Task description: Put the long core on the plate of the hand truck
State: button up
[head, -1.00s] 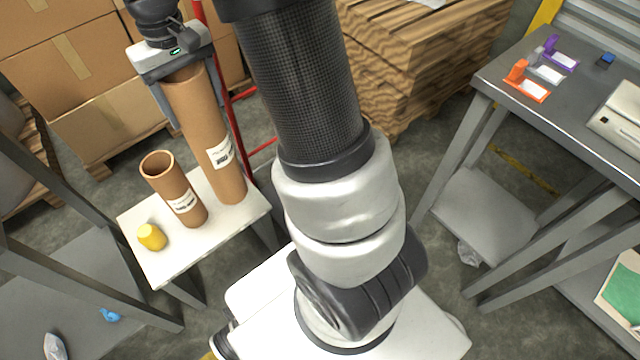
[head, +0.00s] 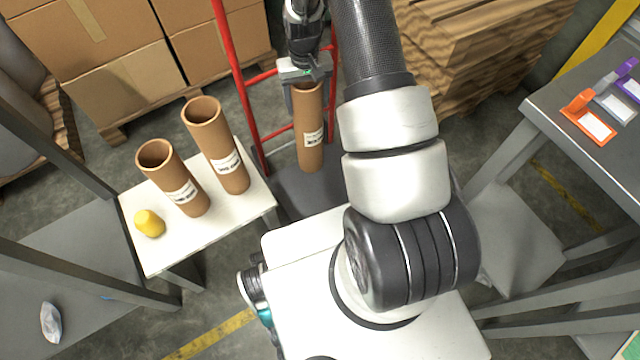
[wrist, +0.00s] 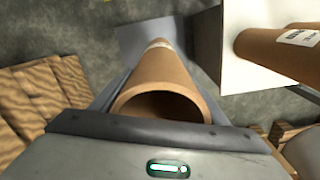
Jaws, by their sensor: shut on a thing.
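My gripper (head: 305,80) is shut on the upper end of the long core (head: 309,135), a brown cardboard tube with a white label. The core is upright, and its open top shows close up in the wrist view (wrist: 160,85). Its lower end is over the dark grey plate (head: 300,195) of the red hand truck (head: 240,85). The plate also shows behind the tube in the wrist view (wrist: 135,38). I cannot tell whether the core touches the plate.
A white-topped stand (head: 155,255) at left bears a shorter core (head: 172,178), a taller core (head: 216,146) and a yellow object (head: 149,223). Cardboard boxes (head: 120,80) are stacked behind. A grey table (head: 560,85) with orange and purple items stands at right.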

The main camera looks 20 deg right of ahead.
aim_at(320, 157)
jog(key=shift+m, duration=0.4)
jog(key=s+d+f, duration=0.1)
jog(key=f, duration=0.6)
jog(key=s+d+f+b, duration=0.1)
jog(key=f, duration=0.6)
jog(key=s+f+b, duration=0.1)
jog(key=f, duration=0.6)
jog(key=shift+d+f, duration=0.35)
jog(key=shift+d, duration=0.05)
jog(key=shift+w+f+b, duration=0.1)
jog(key=shift+f+b, duration=0.75)
jog(key=shift+f, duration=1.2)
jog(key=shift+f, duration=0.15)
jog(key=o, duration=1.6)
